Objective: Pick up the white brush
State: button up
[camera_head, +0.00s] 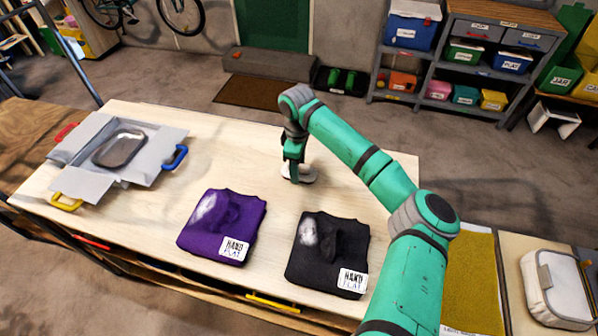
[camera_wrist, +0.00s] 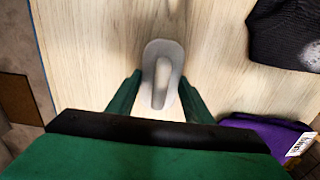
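The white brush (camera_head: 306,176) stands on the light wooden table, and in the head view my gripper (camera_head: 293,166) points down right over it and hides part of it. In the wrist view the brush (camera_wrist: 163,58) is an oval, pale base with a raised handle along its middle. My two green fingers (camera_wrist: 160,97) stand apart on either side of the brush's near end, with gaps between them and the handle. The gripper looks open and holds nothing. I cannot tell how far above the table the fingertips are.
A folded purple garment (camera_head: 215,228) and a folded black garment (camera_head: 325,258) lie on the table's near side. A grey open-flapped box (camera_head: 75,185) with a metal tray (camera_head: 120,148) sits at the left. The wooden tabletop (camera_head: 235,150) around the brush is clear.

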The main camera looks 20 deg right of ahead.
jog(key=c, duration=0.4)
jog(key=shift+r, duration=0.1)
jog(key=shift+r, duration=0.5)
jog(key=s+a+r, duration=0.2)
jog(key=s+r, duration=0.2)
jog(key=s+a+r, duration=0.3)
jog(key=r, duration=0.1)
jog(key=s+a+r, duration=0.3)
jog(key=s+r, duration=0.1)
jog(key=shift+s, duration=0.3)
